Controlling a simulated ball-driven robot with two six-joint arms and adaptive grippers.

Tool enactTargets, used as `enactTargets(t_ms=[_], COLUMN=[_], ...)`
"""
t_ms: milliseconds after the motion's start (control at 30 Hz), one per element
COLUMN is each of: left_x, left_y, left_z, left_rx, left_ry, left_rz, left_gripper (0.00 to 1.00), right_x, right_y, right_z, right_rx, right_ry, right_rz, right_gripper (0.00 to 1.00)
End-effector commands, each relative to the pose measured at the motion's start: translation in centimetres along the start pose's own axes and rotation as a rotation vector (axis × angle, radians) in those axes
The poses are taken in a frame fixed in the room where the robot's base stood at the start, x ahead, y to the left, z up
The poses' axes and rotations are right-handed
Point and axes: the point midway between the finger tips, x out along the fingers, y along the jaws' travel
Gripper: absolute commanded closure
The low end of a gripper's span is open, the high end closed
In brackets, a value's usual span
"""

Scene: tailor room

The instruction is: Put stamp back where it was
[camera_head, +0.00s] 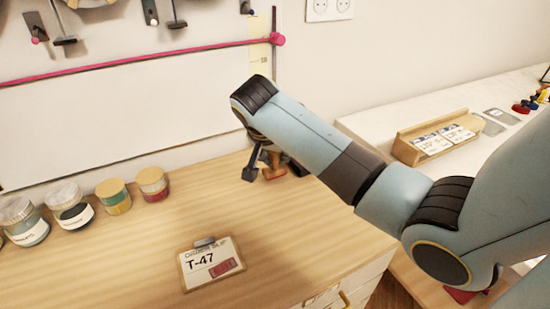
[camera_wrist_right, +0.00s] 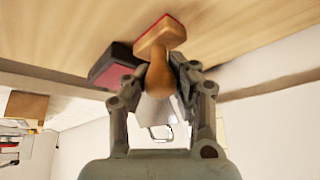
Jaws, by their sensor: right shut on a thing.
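The stamp has a wooden handle and a wooden block with a red edge. In the right wrist view the stamp (camera_wrist_right: 160,36) sits between the fingertips of my right gripper (camera_wrist_right: 158,78), which is shut on its handle. In the head view my right gripper (camera_head: 262,160) is at the back right of the wooden table, and the stamp (camera_head: 274,172) shows partly below it; the arm hides the rest. A dark box with a red top (camera_wrist_right: 112,66), perhaps an ink pad, lies beside the stamp in the wrist view. I cannot tell whether the stamp touches the table. My left gripper is out of view.
A clipboard card reading T-47 (camera_head: 200,262) with a red mark lies at the front of the wooden table (camera_head: 130,260). Several jars (camera_head: 70,207) stand along the back left. A white counter (camera_head: 400,110) at right holds a wooden card holder (camera_head: 435,140) and small coloured stamps (camera_head: 528,104).

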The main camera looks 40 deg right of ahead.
Motion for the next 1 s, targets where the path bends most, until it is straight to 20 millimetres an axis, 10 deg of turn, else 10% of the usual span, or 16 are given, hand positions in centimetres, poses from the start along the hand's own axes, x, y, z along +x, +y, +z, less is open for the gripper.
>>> enactTargets(t_ms=[433, 467, 667, 1000], left_x=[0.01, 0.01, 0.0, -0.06], left_y=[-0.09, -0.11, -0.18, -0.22], left_z=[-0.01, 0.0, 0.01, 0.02], left_rx=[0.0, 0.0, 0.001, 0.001], left_ry=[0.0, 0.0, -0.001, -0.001], left_rz=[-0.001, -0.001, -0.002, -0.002], left_gripper=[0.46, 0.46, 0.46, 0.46], right_x=[1.12, 1.16, 1.11, 0.65], right_y=[0.03, 0.03, 0.02, -0.01], right_z=[0.64, 0.67, 0.64, 0.5], right_rx=[0.001, 0.001, 0.001, 0.001], right_ry=[0.0, 0.0, 0.001, 0.001], right_rz=[-0.001, -0.001, -0.001, -0.002], right_gripper=[1.0, 0.77, 0.52, 0.52])
